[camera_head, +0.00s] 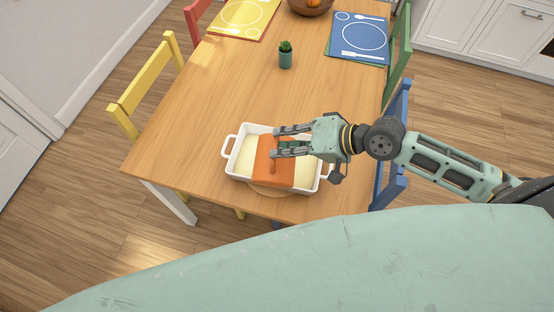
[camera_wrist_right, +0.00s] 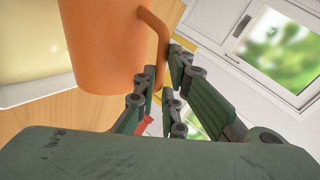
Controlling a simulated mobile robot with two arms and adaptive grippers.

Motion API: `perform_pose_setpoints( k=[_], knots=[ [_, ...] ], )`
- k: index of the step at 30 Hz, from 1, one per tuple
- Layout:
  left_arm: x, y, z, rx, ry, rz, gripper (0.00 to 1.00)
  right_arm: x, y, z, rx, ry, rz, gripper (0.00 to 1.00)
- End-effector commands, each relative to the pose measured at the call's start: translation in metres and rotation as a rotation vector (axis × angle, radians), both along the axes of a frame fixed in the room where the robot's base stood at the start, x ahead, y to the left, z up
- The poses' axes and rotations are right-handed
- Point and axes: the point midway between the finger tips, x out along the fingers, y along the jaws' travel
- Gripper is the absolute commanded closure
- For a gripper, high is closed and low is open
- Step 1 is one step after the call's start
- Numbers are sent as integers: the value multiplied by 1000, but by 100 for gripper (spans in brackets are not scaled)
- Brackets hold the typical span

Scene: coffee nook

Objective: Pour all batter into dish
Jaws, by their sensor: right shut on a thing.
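A white rectangular dish (camera_head: 232,153) with side handles stands near the front edge of the wooden table. Pale cream batter (camera_head: 247,152) shows in it on both sides of an orange jug (camera_head: 272,163). The jug is over the middle of the dish and looks tilted. In the right wrist view the jug (camera_wrist_right: 112,45) shows large, with its handle (camera_wrist_right: 158,45) between my fingers. My right gripper (camera_head: 274,142) comes in from the right and is shut on the jug's handle. The inside of the jug is hidden. My left gripper is not in view.
A round wooden board (camera_head: 268,189) lies under the dish. A small potted cactus (camera_head: 285,55) stands farther back on the table (camera_head: 215,92). Blue (camera_head: 345,50) and yellow (camera_head: 238,16) placemats and a brown bowl (camera_head: 311,7) are at the back. Coloured chairs line the sides.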

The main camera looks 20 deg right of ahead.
Motion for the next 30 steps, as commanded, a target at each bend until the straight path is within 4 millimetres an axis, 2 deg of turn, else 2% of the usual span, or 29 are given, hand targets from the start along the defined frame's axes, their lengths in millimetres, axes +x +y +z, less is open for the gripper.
perform_pose_setpoints(
  k=[16, 30],
  knots=[
    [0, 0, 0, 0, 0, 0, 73, 5, -2, 3, 9, 14, -2, 100],
    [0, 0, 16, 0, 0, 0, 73, -10, 7, 4, 10, 15, -2, 100]
  ],
)
